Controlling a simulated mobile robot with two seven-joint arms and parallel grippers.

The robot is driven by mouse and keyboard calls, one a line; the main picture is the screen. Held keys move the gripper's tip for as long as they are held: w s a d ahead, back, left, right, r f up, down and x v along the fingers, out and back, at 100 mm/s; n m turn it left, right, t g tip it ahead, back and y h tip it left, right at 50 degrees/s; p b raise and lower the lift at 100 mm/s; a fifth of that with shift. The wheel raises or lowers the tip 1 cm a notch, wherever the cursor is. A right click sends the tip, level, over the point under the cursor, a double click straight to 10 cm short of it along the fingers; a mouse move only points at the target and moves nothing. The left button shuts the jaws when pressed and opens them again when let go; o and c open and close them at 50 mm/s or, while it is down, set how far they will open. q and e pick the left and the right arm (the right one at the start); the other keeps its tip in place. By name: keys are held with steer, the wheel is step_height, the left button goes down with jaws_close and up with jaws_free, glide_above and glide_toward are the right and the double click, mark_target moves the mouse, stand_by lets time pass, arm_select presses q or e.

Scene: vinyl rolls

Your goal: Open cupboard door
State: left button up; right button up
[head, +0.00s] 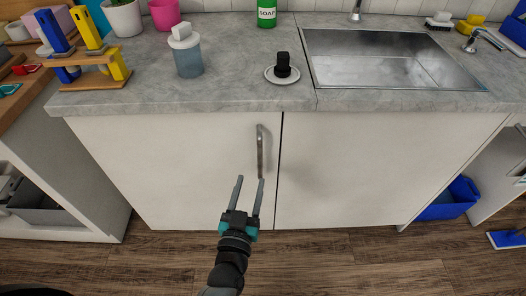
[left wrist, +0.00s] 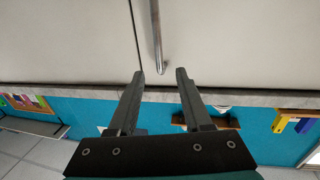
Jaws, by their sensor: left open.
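The cupboard has two pale door panels under a grey counter, and both look shut. The left door (head: 165,165) carries a vertical metal bar handle (head: 260,150) near its right edge, beside the dark seam with the right door (head: 365,165). My left gripper (head: 250,180) is open and empty, in front of the left door near the handle's lower end. In the left wrist view, the handle (left wrist: 157,35) shows just beyond the gap between the fingertips of my left gripper (left wrist: 160,74); contact is not visible. My right gripper is not in view.
A blue bin (head: 450,200) is at right; open shelving (head: 60,205) is at left. The wooden floor (head: 330,260) before the doors is clear.

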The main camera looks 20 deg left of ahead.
mark_target(259, 152)
arm_select(q)
steer(key=w+b, duration=0.1)
steer(key=w, duration=0.2)
steer(key=w+b, duration=0.1)
steer(key=w, duration=0.3)
steer(key=w+b, duration=0.1)
steer(key=w, duration=0.2)
steer(key=shift+w+a+f, duration=0.15)
steer(key=shift+w+a, duration=0.25)
steer(key=shift+w, duration=0.65)
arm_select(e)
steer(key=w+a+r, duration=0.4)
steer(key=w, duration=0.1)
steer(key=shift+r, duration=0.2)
arm_select(q)
steer(key=shift+c, duration=0.2)
jaws_close()
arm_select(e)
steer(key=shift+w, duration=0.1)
